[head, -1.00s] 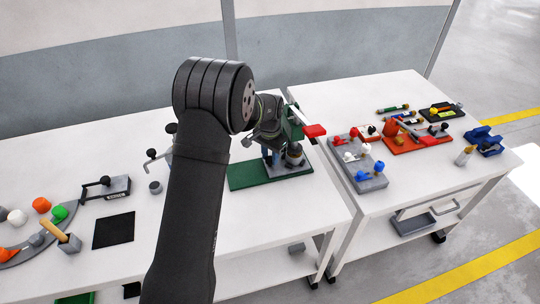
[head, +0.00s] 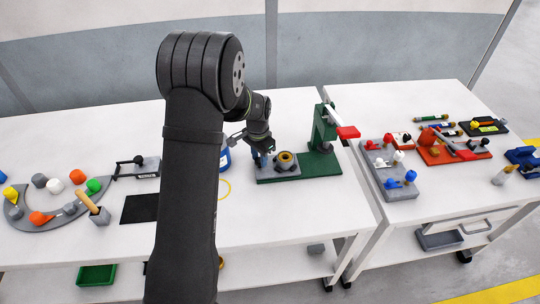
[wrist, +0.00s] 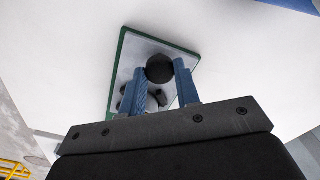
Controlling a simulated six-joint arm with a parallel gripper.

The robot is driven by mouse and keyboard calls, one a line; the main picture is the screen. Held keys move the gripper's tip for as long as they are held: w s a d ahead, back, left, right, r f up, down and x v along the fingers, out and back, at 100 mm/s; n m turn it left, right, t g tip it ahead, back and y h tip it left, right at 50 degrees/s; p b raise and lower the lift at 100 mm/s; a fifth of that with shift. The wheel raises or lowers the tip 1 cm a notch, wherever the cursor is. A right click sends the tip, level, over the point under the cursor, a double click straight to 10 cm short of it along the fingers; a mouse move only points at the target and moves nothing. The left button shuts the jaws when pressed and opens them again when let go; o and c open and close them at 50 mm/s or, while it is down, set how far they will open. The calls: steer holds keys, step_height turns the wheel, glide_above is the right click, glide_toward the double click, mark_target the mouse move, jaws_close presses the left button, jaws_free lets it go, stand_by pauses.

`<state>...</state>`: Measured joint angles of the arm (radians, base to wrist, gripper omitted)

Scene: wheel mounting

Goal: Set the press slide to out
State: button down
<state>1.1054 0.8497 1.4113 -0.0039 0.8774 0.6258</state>
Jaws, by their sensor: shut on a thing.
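The green press (head: 325,125) stands on the left table, with a green base (head: 322,165) and a red-ended lever (head: 348,132). Its grey slide (head: 278,171) lies to the left of the press column and carries a round, brass-coloured ringed part (head: 286,159). The slide is clear of the space under the press head. My gripper (head: 262,160) is at the left end of the slide. In the wrist view, the blue fingers of my gripper (wrist: 159,75) are shut on a black ball knob (wrist: 160,67). The knob is hidden in the head view.
A blue round thing (head: 224,158) stands partly hidden behind my arm. A black mat (head: 140,208) and a curved grey tray (head: 48,219) with coloured knobs are at left. The right table holds a grey switch block (head: 398,185) and a red fixture (head: 440,153).

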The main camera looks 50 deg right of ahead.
steer(key=shift+w+a, duration=0.2)
steer(key=c, duration=1.1)
jaws_free()
steer(key=shift+r, duration=0.35)
step_height(320, 180, up, 17)
steer(key=shift+f, duration=0.15)
steer(key=shift+f, duration=0.1)
